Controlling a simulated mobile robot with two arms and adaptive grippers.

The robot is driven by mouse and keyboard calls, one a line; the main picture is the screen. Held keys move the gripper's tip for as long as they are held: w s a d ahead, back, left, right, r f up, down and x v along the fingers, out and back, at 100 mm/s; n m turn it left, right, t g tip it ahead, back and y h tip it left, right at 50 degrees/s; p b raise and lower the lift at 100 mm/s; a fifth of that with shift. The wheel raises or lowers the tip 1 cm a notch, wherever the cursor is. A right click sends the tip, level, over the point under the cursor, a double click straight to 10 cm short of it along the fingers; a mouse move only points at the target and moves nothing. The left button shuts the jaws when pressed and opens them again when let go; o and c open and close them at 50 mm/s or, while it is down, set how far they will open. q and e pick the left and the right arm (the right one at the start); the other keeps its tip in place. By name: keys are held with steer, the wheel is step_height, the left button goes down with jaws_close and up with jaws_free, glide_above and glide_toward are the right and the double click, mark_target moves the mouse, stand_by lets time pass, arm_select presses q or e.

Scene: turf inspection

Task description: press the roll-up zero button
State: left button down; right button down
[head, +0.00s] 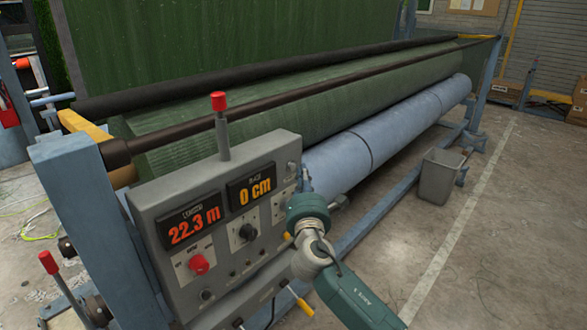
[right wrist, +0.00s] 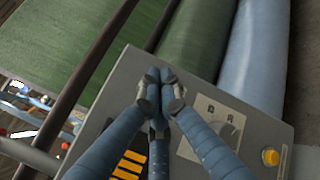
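The grey control panel (head: 150,215) stands at the near end of the turf machine. It has a red "22.3 m" display (head: 193,224), an orange "0 cm" display (head: 252,190), a red knob (head: 199,264) and a black knob (head: 247,232). My right gripper's fingers (right wrist: 161,84) are together and empty in the right wrist view, over the panel's upper part. Contact cannot be told. In the head view my right wrist covers the panel's right side. A yellow button (right wrist: 270,157) shows in the right wrist view; I cannot tell which control is the roll-up zero button. My left gripper is out of view.
A red-topped lever (head: 220,125) rises behind the panel. Dark rollers and a blue roll (head: 390,130) stretch behind it. A grey bin (head: 440,175) stands on the floor to the right. Boxes lie at the far right; the concrete floor at right is mostly clear.

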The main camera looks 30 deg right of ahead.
steer(key=shift+w, duration=0.15)
steer(key=shift+w+a, duration=0.1)
steer(key=shift+w, duration=0.15)
steer(key=shift+w+a, duration=0.15)
steer(key=shift+w, duration=0.3)
stand_by(0.9)
stand_by(0.3)
steer(key=shift+s+d+p, duration=0.25)
steer(key=shift+s+p, duration=0.05)
steer(key=shift+s, duration=0.6)
steer(key=s, duration=0.2)
steer(key=s+d+p, duration=0.1)
steer(key=s, duration=0.1)
steer(key=shift+s+d, duration=0.2)
steer(key=shift+s, duration=0.15)
